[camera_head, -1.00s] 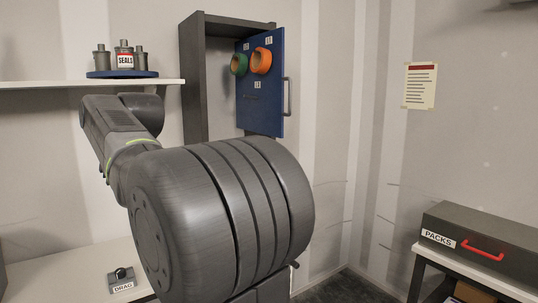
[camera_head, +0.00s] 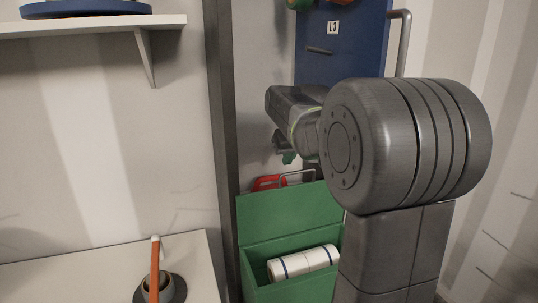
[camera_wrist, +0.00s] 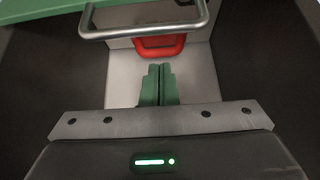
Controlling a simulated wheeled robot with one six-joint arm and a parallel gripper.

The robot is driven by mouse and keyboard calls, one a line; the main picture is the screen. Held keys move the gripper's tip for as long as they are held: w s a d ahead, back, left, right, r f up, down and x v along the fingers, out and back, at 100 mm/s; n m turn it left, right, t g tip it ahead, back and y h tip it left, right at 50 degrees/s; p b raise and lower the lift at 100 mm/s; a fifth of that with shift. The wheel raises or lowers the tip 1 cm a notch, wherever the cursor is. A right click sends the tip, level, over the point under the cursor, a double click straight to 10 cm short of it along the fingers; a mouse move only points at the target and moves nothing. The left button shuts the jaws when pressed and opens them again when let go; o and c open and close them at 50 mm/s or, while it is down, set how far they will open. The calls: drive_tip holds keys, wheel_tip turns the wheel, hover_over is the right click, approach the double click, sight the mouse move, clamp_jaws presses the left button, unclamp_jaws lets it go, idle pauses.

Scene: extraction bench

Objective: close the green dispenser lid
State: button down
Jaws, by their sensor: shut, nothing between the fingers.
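The green dispenser lid (camera_head: 285,213) stands open and raised behind its green box (camera_head: 262,293) in the head view. A bar handle (camera_head: 298,173) sits at its upper edge. In the wrist view the shut fingertips (camera_wrist: 160,68) point toward a red handle-like part (camera_wrist: 160,45). The metal bar handle (camera_wrist: 145,33) and a strip of the green lid (camera_wrist: 50,9) cross the top of that view.
A blue panel (camera_head: 345,45) with a bar handle stands above the dispenser. A dark upright (camera_head: 222,130) is at its left. A low white bench (camera_head: 200,270) at left holds an orange-handled item (camera_head: 155,265). A shelf (camera_head: 90,24) is at upper left.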

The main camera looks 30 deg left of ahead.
drive_tip(key=s+d, duration=0.2)
drive_tip(key=shift+s+d+r, duration=0.1)
drive_tip(key=shift+s+d, duration=0.1)
drive_tip(key=shift+d, duration=0.15)
drive_tip(key=shift+f, duration=0.2)
